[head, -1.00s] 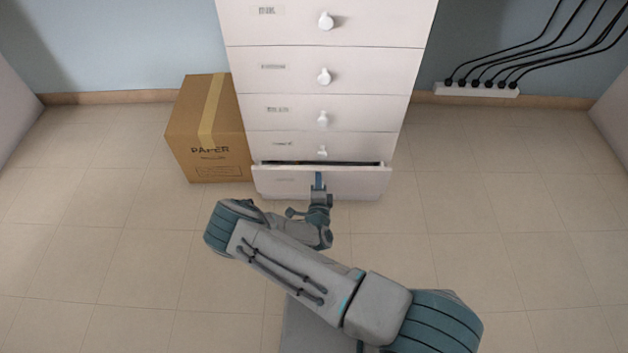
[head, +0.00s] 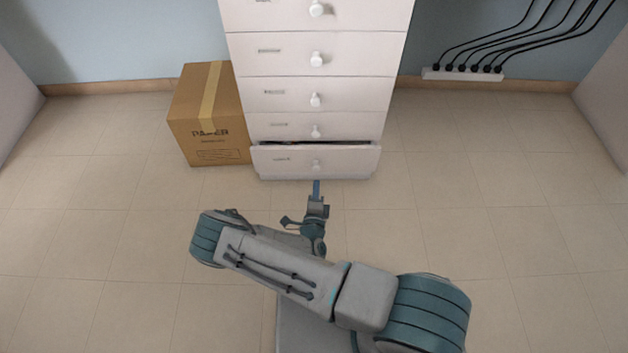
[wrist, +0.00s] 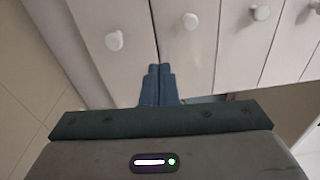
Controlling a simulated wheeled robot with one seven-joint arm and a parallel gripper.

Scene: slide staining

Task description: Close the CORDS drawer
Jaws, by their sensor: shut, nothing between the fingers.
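The bottom drawer (head: 345,161) of the white cabinet stands slightly open, with a narrow dark gap above its front. It has a white round knob (head: 316,164) and a small label that I cannot read, so I cannot confirm the name CORDS. My gripper (head: 316,186) is shut and empty, just in front of and below the drawer front in the head view. I cannot tell whether its tips touch the drawer. In the wrist view my shut gripper (wrist: 158,74) shows its blue fingers together before the white drawer fronts.
The upper drawers (head: 345,95) look shut. A cardboard box (head: 205,115) marked PAPER stands on the floor against the cabinet's left side. A power strip (head: 462,74) with several black cords lies along the wall at right. The tiled floor around is clear.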

